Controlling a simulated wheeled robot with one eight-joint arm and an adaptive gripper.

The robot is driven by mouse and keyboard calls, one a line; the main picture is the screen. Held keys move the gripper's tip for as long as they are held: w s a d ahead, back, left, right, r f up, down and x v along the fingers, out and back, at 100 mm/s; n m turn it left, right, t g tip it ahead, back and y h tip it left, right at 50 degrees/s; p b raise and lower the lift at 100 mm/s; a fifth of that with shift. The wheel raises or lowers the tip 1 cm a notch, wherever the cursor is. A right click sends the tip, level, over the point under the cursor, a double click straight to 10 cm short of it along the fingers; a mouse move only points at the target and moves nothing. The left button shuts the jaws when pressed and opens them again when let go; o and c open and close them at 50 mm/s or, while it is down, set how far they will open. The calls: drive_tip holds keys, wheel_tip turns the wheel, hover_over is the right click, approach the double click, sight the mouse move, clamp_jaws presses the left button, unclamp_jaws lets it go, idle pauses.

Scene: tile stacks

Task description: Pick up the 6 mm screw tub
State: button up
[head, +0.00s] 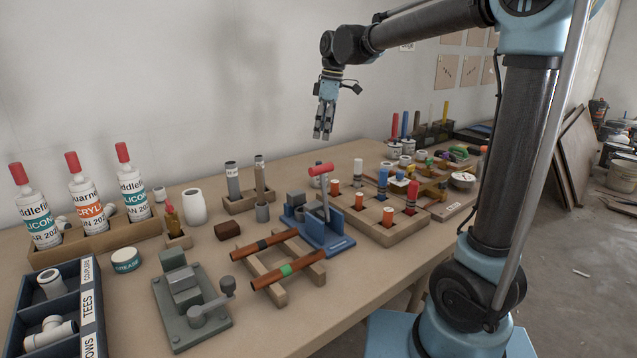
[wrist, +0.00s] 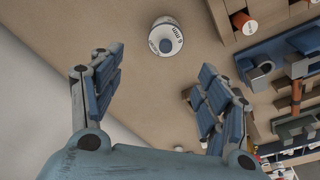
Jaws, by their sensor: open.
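In the wrist view, a white round tub (wrist: 165,38) stands alone on the bare table, seen from above. It has a grey-blue spot on its lid and "mm" lettering on the rim; the digit is hard to read. My gripper (wrist: 158,85) is open and empty, and the tub lies beyond the gap between its fingertips. In the head view my gripper (head: 323,134) hangs pointing down, well above the back of the table.
A wooden peg block (head: 372,230), a blue fixture (head: 325,241) with a red-tipped handle, and a pipe rack (head: 277,290) stand in front of my gripper. A holder with grey and brown tubes (head: 242,205) is to the left. The wall is behind. Bare table surrounds the tub.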

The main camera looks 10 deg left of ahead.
drive_tip(key=f, duration=0.3)
drive_tip(key=a+f, duration=0.1)
drive_tip(key=f, duration=0.6)
drive_tip(key=shift+s+a+f, duration=0.1)
drive_tip(key=shift+a+f, duration=0.15)
drive_tip(key=shift+f, duration=0.05)
drive_tip(key=shift+s+a+f, duration=0.15)
drive_tip(key=shift+s+f, duration=0.05)
drive_tip(key=shift+f, duration=1.25)
drive_tip(key=shift+s+a+f, duration=0.1)
drive_tip(key=shift+s+f, duration=0.05)
drive_tip(key=shift+f, duration=1.25)
drive_tip(key=c, duration=1.4)
